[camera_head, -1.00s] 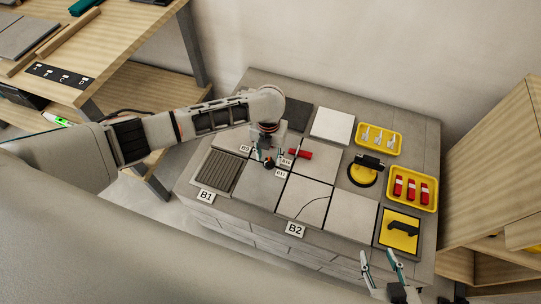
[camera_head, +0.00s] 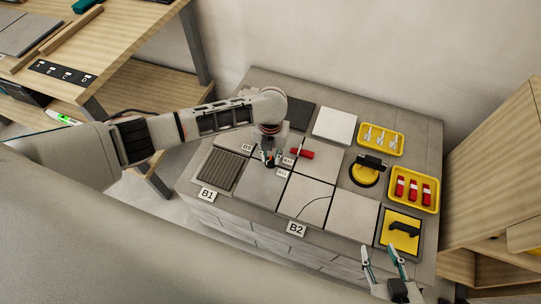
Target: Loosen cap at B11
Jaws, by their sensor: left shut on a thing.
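My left gripper (camera_head: 270,160) points down at the tile joint beside the small label B11 (camera_head: 282,174). It is shut on a small cap there, which the fingers and wrist mostly hide. A red piece (camera_head: 302,152) lies on the tiles just right of the gripper, close to another small label (camera_head: 288,162). Grey tiles (camera_head: 260,187) surround the spot, and a dark joint runs between them. My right gripper (camera_head: 380,250) is open and empty at the lower right, in front of the bench edge.
Right of the tiles are a yellow tray with red pieces (camera_head: 438,194), a yellow tray with pale clips (camera_head: 359,137), a black-and-yellow suction tool (camera_head: 364,176) and a yellow plate with a black tool (camera_head: 386,242). A ribbed panel (camera_head: 223,170) lies at left.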

